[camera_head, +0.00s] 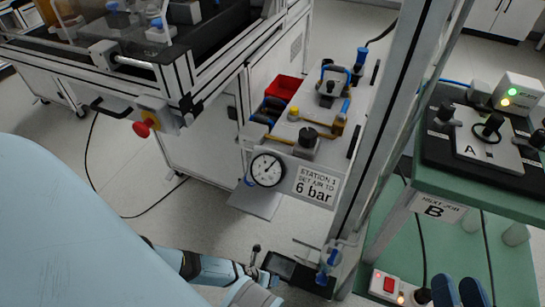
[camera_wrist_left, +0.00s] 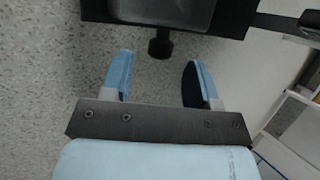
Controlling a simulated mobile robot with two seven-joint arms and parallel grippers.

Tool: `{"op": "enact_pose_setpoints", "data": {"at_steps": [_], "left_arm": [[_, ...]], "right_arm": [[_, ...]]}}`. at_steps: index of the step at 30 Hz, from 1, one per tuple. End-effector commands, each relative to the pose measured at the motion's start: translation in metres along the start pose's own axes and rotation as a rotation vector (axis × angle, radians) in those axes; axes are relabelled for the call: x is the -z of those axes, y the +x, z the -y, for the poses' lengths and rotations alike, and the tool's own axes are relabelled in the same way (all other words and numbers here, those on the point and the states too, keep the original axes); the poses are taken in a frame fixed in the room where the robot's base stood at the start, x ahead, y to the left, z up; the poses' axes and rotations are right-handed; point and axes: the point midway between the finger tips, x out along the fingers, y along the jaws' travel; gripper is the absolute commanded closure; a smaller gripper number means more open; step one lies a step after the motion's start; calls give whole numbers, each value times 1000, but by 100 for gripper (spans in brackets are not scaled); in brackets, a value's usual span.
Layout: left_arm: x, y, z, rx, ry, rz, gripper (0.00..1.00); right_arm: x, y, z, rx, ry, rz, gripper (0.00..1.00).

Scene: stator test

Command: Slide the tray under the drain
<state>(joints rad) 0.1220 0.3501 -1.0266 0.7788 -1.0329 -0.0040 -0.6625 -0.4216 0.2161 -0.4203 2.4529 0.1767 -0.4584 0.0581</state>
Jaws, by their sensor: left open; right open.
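A black tray (camera_head: 297,274) with a grey inside lies low near the foot of the metal post in the head view. In the left wrist view the tray (camera_wrist_left: 235,20) is at the top, with a dark knob (camera_wrist_left: 160,46) on its near side. My left gripper (camera_wrist_left: 160,80) is open, its blue fingers either side of the knob's line and not closed on it. In the head view its hand (camera_head: 266,279) is at the tray's left end. A clear, blue-topped cup (camera_head: 329,260), perhaps the drain, overlaps the tray's right part; its height is unclear. My right gripper (camera_head: 461,292) is open at the bottom right.
A gauge panel (camera_head: 318,183) hangs above the tray area, beside a tall metal post (camera_head: 394,110). A green bench (camera_head: 480,190) stands at right, with a power strip (camera_head: 398,290) low down. A dark cable crosses the floor (camera_head: 130,185) at left, which is mostly clear.

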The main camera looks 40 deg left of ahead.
Motion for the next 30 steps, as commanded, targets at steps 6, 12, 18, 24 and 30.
{"op": "enact_pose_setpoints", "data": {"at_steps": [6,12,18,24,30], "left_arm": [[0,28,-1,0,-2,0,45],[0,32,0,0,-2,0,45],[-1,32,0,0,-2,0,45],[-1,32,0,0,-2,0,91],[-1,32,0,0,-2,0,100]], "right_arm": [[-20,3,-6,8,-36,42,57],[-21,3,-8,10,-47,53,57],[-21,3,-7,10,-47,53,57],[-21,3,-7,9,-47,53,57],[-21,3,-7,9,-46,52,57]]}}
